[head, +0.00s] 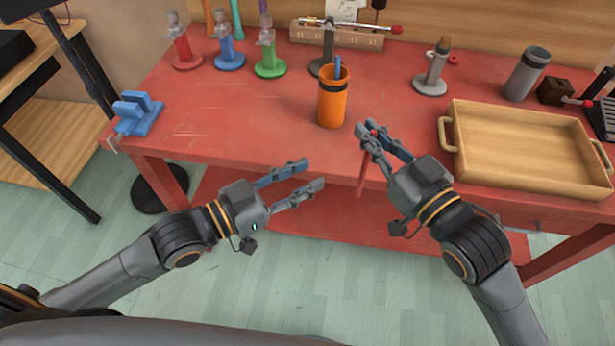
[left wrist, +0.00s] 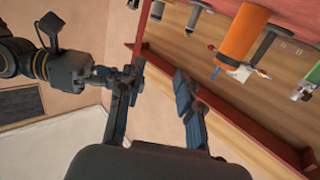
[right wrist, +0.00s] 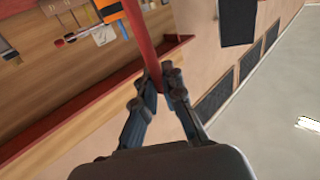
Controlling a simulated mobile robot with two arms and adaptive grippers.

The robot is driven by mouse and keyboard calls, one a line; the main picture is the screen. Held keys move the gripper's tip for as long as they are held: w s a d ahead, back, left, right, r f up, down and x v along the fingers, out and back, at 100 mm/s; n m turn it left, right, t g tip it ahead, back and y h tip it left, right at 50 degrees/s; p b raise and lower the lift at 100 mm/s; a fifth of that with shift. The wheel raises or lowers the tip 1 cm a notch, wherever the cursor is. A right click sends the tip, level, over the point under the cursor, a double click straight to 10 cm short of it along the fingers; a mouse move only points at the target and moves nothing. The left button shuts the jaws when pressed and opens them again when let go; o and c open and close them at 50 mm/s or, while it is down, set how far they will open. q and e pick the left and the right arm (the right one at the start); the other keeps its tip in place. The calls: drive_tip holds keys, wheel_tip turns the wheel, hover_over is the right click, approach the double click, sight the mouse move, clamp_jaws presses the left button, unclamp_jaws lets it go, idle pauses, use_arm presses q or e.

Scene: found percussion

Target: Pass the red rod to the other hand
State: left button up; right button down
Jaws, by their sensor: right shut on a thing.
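The red rod (head: 362,165) hangs nearly upright from my right gripper (head: 370,135), in front of the table's front edge. In the right wrist view the rod (right wrist: 141,35) runs up from between the fingertips of the right gripper (right wrist: 158,80), which is shut on it. My left gripper (head: 314,174) is open and empty, to the left of the rod and apart from it, its fingers pointing right. In the left wrist view its two fingers (left wrist: 158,75) stand apart with nothing between them, and the right gripper (left wrist: 130,75) shows beyond. I cannot make out the rod clearly there.
An orange cup (head: 332,105) with a blue thing in it stands on the red table (head: 230,110) behind the grippers. A wooden tray (head: 525,112) is at the right. A blue holder (head: 137,113) sits at the left edge. Several coloured stands line the back.

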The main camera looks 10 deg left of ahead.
sight(367, 154)
use_arm(q)
wheel_tip(367, 154, up, 4)
drive_tip(key=s+d+m+h, duration=0.1)
drive_tip(key=s+d, duration=0.1)
drive_tip(key=s, duration=0.1)
drive_tip(key=shift+g, duration=0.3)
drive_tip(key=x, duration=1.2)
drive_tip(key=shift+a, duration=0.1)
clamp_jaws()
use_arm(e)
drive_tip(key=c, duration=1.4)
unclamp_jaws()
